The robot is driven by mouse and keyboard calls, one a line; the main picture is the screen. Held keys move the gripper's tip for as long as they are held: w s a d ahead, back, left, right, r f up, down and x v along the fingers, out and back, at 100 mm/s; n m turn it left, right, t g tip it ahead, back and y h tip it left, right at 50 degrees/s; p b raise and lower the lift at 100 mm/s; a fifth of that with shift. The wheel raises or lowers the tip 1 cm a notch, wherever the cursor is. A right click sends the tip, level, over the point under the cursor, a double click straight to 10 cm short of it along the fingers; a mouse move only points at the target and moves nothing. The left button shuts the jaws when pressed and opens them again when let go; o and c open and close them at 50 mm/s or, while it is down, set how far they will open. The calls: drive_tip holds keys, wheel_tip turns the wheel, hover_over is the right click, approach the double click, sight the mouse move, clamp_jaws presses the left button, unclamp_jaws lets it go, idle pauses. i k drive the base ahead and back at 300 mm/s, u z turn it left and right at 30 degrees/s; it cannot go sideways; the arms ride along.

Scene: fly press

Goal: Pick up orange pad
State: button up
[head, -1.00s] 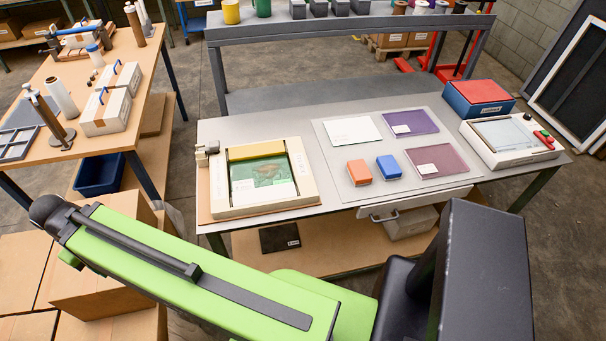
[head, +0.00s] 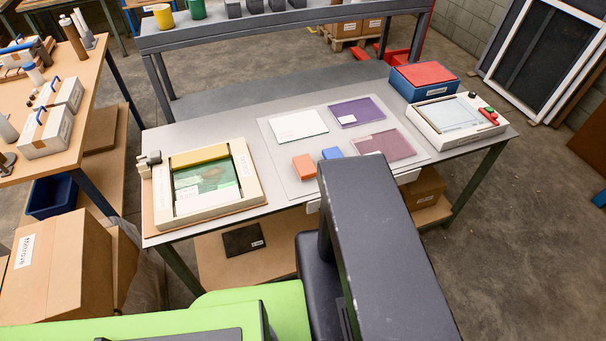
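The orange pad (head: 304,167) is a small block lying on the pale mat (head: 283,185) on the grey table. A blue pad (head: 332,153) lies just right of it, its lower part hidden behind my dark arm link. My gripper is not in view; only green and dark parts of my arm show in the foreground, with the dark link rising close to the right of the orange pad in the picture.
A framed press bed (head: 250,177) is left of the pads. A white card (head: 298,125), a purple sheet (head: 356,111) and a mauve sheet (head: 387,145) lie behind and right. A white device (head: 423,120) and a blue-red box (head: 424,76) stand at the right. Cartons (head: 60,268) stand lower left.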

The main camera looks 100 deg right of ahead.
sight(304, 165)
drive_tip(key=u, duration=0.05)
drive_tip(key=k, duration=1)
drive_tip(key=z, duration=0.35)
